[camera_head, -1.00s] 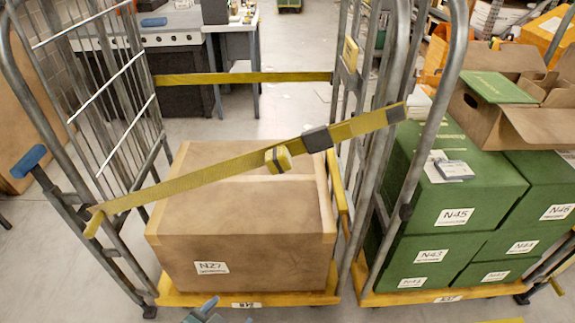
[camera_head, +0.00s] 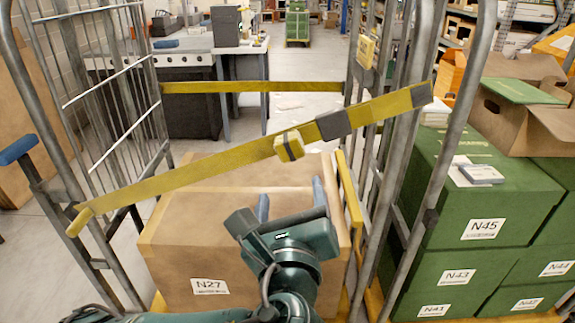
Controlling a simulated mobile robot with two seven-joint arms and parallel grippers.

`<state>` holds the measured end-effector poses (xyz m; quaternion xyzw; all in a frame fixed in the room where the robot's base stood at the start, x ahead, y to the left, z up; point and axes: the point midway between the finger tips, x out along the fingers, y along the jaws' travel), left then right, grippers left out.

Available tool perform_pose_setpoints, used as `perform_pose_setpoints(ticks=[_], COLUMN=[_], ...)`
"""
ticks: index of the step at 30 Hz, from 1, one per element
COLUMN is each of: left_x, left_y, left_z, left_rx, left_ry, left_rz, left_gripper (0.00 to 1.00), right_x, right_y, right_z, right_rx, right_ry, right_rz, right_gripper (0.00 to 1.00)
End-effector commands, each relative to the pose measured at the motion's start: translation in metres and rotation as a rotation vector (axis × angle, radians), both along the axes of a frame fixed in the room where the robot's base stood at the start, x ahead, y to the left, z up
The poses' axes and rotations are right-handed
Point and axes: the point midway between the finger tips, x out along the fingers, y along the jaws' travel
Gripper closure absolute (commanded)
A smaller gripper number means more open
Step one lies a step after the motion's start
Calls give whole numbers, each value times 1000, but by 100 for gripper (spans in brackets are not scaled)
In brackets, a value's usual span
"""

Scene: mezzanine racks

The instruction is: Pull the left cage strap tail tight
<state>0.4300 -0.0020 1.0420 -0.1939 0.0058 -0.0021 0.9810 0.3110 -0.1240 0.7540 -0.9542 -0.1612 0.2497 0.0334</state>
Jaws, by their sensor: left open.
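The yellow strap (camera_head: 190,174) runs diagonally across the front of the left cage, from a hook at its left post up to the right post. A dark grey buckle (camera_head: 333,125) sits on its right part. A short folded yellow piece with a dark band (camera_head: 289,146), which looks like the strap tail, hangs at the strap left of the buckle. My left gripper (camera_head: 291,200) is open and empty, its two blue fingers pointing up below the folded piece, in front of the carton. It appears apart from the strap. My right gripper is not in view.
A brown carton (camera_head: 190,235) labelled N27 stands in the left cage. A second yellow strap (camera_head: 250,87) spans the cage's back. Grey posts (camera_head: 397,170) stand close on the right. Green boxes (camera_head: 480,200) fill the right cage, with an open carton on top.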

Motion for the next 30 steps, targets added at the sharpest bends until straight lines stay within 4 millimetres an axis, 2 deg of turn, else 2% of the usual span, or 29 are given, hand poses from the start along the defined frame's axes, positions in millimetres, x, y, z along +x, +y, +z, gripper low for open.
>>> perform_pose_setpoints(ticks=[5,15,21,25,30], left_x=[12,81,114,126,131], left_y=[1,2,1,1,1], left_z=[3,4,3,3,3], left_rx=[21,17,16,15,14], left_ry=[-15,-14,-12,-11,-10], left_rz=[10,11,9,8,6], left_gripper=[33,33,33,33,33], right_x=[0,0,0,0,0], right_y=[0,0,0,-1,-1], right_z=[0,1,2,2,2], right_rx=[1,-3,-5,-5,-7], right_ry=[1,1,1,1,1], right_rz=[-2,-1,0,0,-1], right_gripper=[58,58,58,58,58])
